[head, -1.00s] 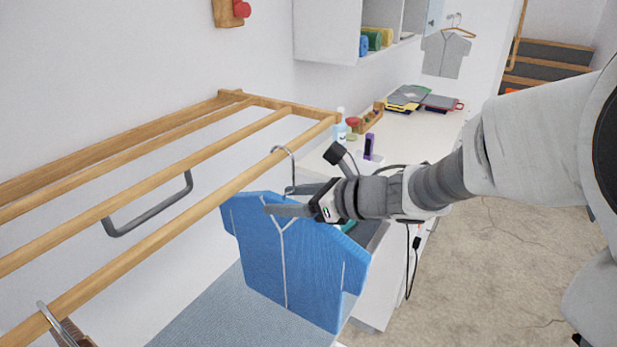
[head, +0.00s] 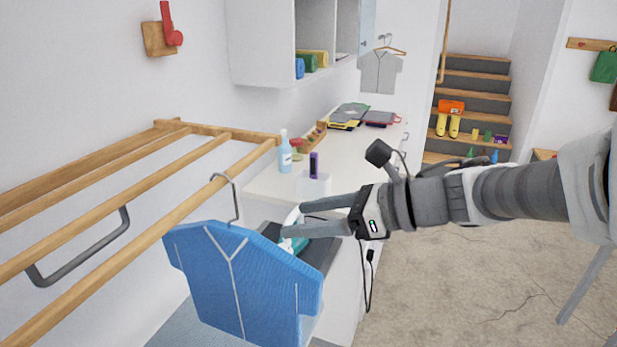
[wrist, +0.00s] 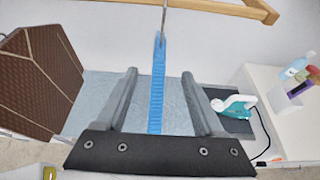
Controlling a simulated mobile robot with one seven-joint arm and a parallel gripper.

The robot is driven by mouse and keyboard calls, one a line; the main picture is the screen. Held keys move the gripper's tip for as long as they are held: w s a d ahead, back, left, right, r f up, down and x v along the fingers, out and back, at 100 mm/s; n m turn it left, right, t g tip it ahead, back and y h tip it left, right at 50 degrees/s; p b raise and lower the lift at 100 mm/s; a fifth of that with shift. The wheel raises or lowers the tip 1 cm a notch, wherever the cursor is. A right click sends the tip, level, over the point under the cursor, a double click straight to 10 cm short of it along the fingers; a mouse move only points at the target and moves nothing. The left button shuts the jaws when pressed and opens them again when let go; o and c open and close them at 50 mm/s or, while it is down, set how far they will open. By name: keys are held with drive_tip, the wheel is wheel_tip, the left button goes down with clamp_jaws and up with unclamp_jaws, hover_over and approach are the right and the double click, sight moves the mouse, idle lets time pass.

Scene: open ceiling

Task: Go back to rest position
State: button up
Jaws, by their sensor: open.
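My gripper (head: 303,218) is open and empty in the head view, to the right of the blue shirt (head: 240,285). The shirt hangs on a metal hanger (head: 235,192) hooked over the front bar of the wooden rack (head: 190,208). In the wrist view, the shirt (wrist: 157,95) shows edge-on beyond and between the two open fingers (wrist: 158,85), apart from them as far as I can tell.
An iron (wrist: 234,104) lies on a dark pad right of the shirt. The white counter (head: 352,150) holds a bottle (head: 285,152) and folded clothes. Open floor (head: 450,275) lies at right.

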drive_tip(key=w+d+r+m+t+h, duration=0.4)
drive_tip(key=w+d+r+m+t, duration=0.3)
drive_tip(key=m, duration=0.5)
drive_tip(key=s+d+m+t+h, duration=0.25)
drive_tip(key=d+m+h, duration=0.6)
drive_tip(key=m, duration=0.75)
drive_tip(key=s+d+f+m+g+h, duration=0.3)
drive_tip(key=s+f+m+g, duration=0.35)
drive_tip(key=m, duration=0.75)
drive_tip(key=s+a+f+m+g+y, duration=0.1)
drive_tip(key=s+a+f+m, duration=0.1)
drive_tip(key=s, duration=0.3)
drive_tip(key=s+a+f+m+g+y, duration=0.1)
drive_tip(key=s+a+f+m+y, duration=0.1)
drive_tip(key=s+a+f+m, duration=0.1)
drive_tip(key=s+f+m, duration=0.1)
drive_tip(key=s+m, duration=0.1)
drive_tip(key=s, duration=0.1)
drive_tip(key=shift+s+a+f+m+g, duration=0.2)
drive_tip(key=shift+s+m+g, duration=0.1)
drive_tip(key=shift+g, duration=0.1)
